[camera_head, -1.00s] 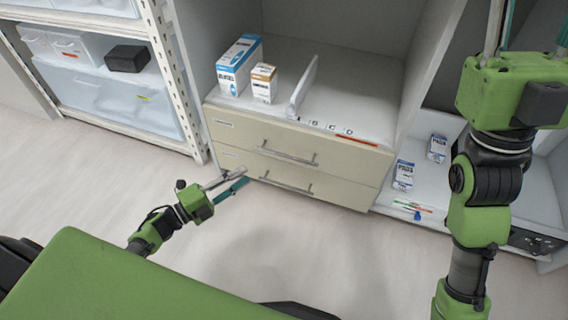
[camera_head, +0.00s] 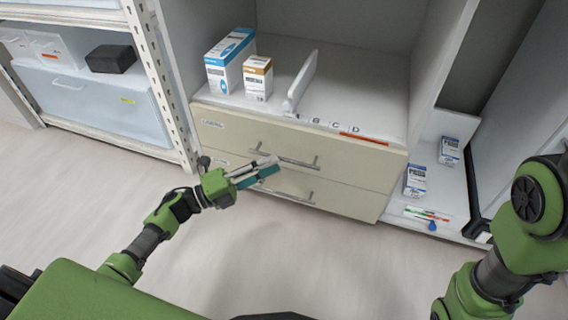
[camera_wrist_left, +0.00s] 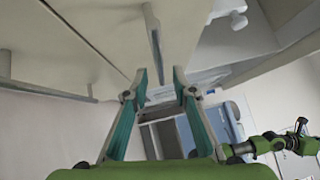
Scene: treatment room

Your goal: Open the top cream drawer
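The top cream drawer (camera_head: 225,128) is shut, flush in the cabinet above a second cream drawer (camera_head: 345,198). Its bar handle (camera_head: 284,155) runs across its front. My left gripper (camera_head: 270,169) is in front of the drawers, its fingertips close to the left part of the top handle. In the left wrist view the fingers (camera_wrist_left: 161,78) are apart with nothing between them. One handle (camera_wrist_left: 157,42) lies just ahead, in line with the gap. Whether the fingertips touch the drawer, I cannot tell. My right arm shows at the right, but its gripper is out of frame.
On the shelf above stand a blue-white box (camera_head: 231,60), a brown-white box (camera_head: 257,78) and a white divider (camera_head: 300,84). A metal rack (camera_head: 168,85) is at the left. Small boxes (camera_head: 415,181) sit on a low shelf at the right. The floor in front is clear.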

